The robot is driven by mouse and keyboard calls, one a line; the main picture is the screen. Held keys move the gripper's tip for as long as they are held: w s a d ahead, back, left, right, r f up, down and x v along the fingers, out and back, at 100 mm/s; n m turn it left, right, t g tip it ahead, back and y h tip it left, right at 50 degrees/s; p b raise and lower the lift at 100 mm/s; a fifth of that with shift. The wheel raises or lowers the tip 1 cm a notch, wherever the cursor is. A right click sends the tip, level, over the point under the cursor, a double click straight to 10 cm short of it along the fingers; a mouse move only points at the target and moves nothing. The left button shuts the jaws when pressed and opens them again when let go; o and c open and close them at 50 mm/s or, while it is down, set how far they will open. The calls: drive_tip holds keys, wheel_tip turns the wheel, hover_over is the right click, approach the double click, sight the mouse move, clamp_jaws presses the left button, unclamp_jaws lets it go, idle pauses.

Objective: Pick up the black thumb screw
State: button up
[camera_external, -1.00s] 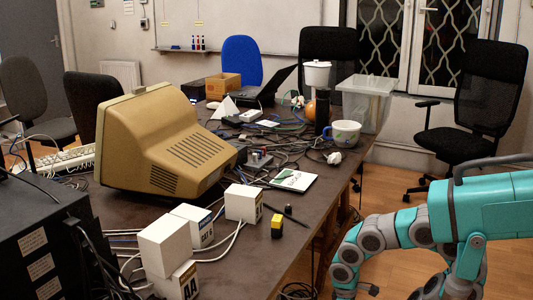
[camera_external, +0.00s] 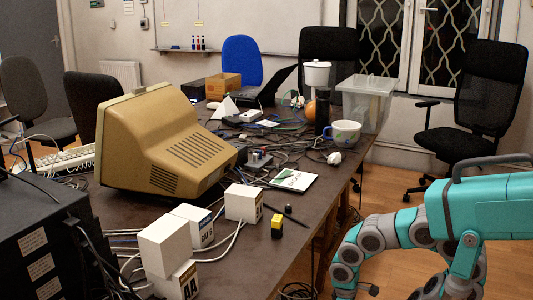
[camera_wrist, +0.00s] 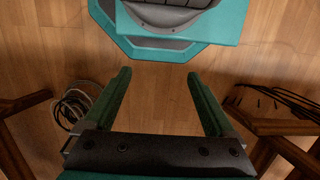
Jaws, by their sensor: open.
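A small dark piece (camera_external: 288,209), possibly the black thumb screw, lies near the right edge of the table, just beyond a small yellow and black block (camera_external: 277,227). It is too small to identify for certain. My gripper (camera_wrist: 158,75) is open and empty in the wrist view, with its two green fingers apart over the wooden floor. No thumb screw shows in the wrist view. In the external view my arm is folded at the lower right, off the table's side, and the gripper itself cannot be made out.
The dark table (camera_external: 262,262) holds white boxes (camera_external: 242,203), a beige monitor (camera_external: 165,140), a white card (camera_external: 293,180), many tangled cables and a mug (camera_external: 345,132). In the wrist view, wooden legs (camera_wrist: 22,102) and coiled cables (camera_wrist: 75,105) flank my gripper. The floor between is clear.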

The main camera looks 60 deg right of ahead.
drive_tip(key=c, duration=0.4)
wheel_tip(320, 180, up, 41)
drive_tip(key=n+t+y+p, duration=0.15)
drive_tip(key=t+p, duration=0.55)
drive_tip(key=p, duration=0.9)
hover_over(290, 207)
drive_tip(key=s, duration=0.3)
drive_tip(key=shift+s+d+r+n+h, duration=0.1)
drive_tip(key=shift+d+r+n+h, duration=0.15)
drive_tip(key=shift+d+n, duration=0.1)
drive_tip(key=shift+p+x, duration=0.35)
drive_tip(key=shift+x, duration=3.25)
